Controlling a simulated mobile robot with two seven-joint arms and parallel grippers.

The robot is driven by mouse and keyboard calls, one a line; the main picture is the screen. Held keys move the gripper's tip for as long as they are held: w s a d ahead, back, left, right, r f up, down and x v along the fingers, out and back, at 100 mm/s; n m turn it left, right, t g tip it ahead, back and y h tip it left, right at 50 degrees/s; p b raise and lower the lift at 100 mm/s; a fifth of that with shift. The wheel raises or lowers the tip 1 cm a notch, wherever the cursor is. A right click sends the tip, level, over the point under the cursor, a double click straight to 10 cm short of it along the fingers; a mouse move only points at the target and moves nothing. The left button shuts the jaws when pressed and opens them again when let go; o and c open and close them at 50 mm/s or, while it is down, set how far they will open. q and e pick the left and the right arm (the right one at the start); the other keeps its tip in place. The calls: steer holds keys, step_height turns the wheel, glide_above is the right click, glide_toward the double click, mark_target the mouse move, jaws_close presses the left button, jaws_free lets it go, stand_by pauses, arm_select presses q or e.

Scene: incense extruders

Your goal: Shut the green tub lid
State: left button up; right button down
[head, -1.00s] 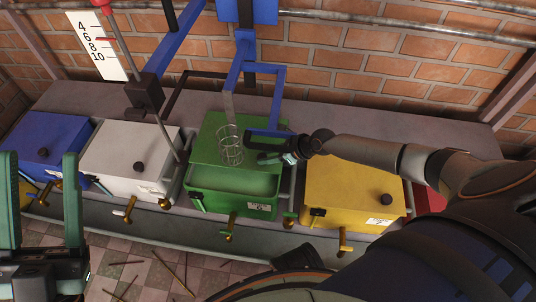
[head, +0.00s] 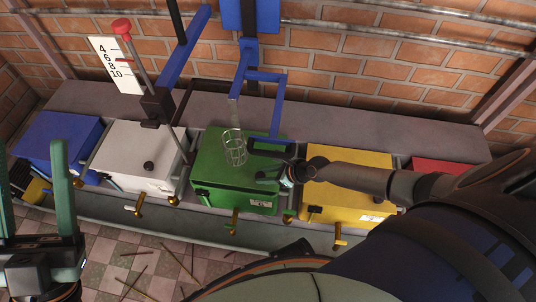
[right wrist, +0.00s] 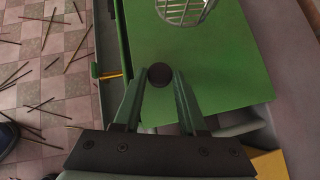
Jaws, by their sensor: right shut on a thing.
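The green tub (head: 232,201) stands in the middle of the row. Its flat green lid (head: 215,168) lies over the top, and no opening shows from the head. In the right wrist view the lid (right wrist: 215,75) has a dark round knob (right wrist: 160,75) near its edge. My right gripper (head: 252,164) reaches in from the right, low over the lid. In the right wrist view its fingers (right wrist: 160,78) are on either side of the knob, shut on it. My left gripper (head: 38,165) is open and empty at the left edge, away from the tub.
A wire basket (head: 234,147) hangs from a blue frame (head: 277,105) just above the lid. A white tub (head: 130,160) and a blue tub (head: 58,140) stand left, a yellow tub (head: 350,190) and a red one (head: 445,168) right. Sticks lie on the tiled floor.

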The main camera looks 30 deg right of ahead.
steer(key=shift+s+a+r+p, duration=0.1)
steer(key=shift+s+a+p, duration=0.55)
steer(key=shift+s, duration=0.3)
arm_select(q)
steer(key=shift+a+r+t, duration=0.2)
steer(key=shift+r+t, duration=0.1)
steer(key=shift+r, duration=0.9)
arm_select(e)
steer(key=shift+s+a+f, duration=0.2)
steer(key=shift+c, duration=2.3)
jaws_free()
steer(key=shift+s, duration=0.1)
arm_select(q)
steer(key=shift+f, duration=0.1)
arm_select(e)
steer(key=shift+d+r, duration=0.1)
